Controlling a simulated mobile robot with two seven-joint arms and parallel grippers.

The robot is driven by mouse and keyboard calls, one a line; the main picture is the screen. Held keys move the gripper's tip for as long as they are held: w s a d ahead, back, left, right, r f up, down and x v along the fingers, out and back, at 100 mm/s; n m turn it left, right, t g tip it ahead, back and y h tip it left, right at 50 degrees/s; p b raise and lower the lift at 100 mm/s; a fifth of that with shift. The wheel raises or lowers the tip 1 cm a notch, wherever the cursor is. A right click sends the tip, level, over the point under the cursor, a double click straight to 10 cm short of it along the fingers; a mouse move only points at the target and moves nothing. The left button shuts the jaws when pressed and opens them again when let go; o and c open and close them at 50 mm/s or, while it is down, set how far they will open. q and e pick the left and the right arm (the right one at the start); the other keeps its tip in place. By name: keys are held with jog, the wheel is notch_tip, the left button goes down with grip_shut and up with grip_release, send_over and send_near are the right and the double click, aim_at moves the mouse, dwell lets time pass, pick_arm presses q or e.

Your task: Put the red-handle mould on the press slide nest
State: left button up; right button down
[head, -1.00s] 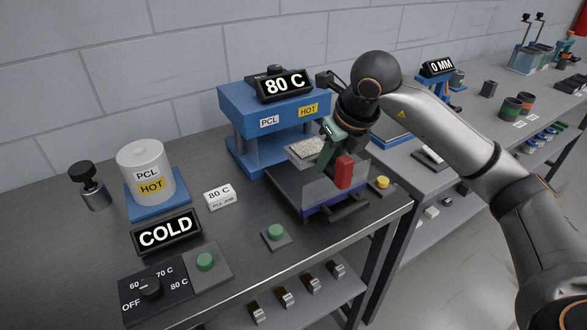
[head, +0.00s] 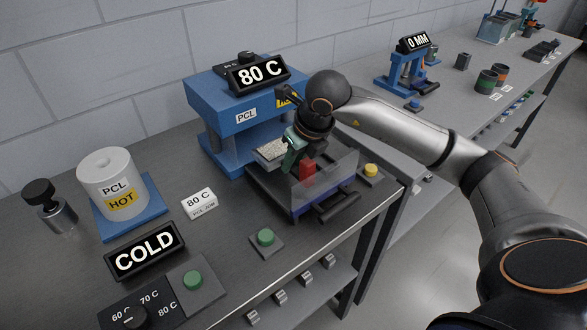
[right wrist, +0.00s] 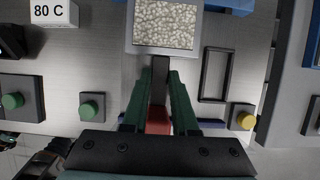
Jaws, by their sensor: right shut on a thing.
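The red-handle mould (head: 270,149) is a shallow tray full of pale pellets; its red handle (head: 307,170) points toward the front. My right gripper (head: 293,152) is shut on the mould's dark stem, and the mould appears held above the press slide (head: 280,192). In the right wrist view the mould (right wrist: 166,27) is at top centre, with the stem (right wrist: 159,75) between the fingers (right wrist: 159,88). A dark rectangular frame (right wrist: 203,75), seemingly the slide nest, lies to the right of the stem. Exact height above the slide is unclear.
The blue press (head: 215,130) with its 80 C display (head: 259,74) stands behind the slide. The PCL drum (head: 106,183) stands left.

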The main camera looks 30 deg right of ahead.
aim_at(309, 162)
notch_tip(309, 162, down, 3)
jog(key=shift+r, duration=0.1)
jog(key=c, duration=0.7)
grip_release()
jog(key=v, duration=1.2)
jog(key=shift+r, duration=0.1)
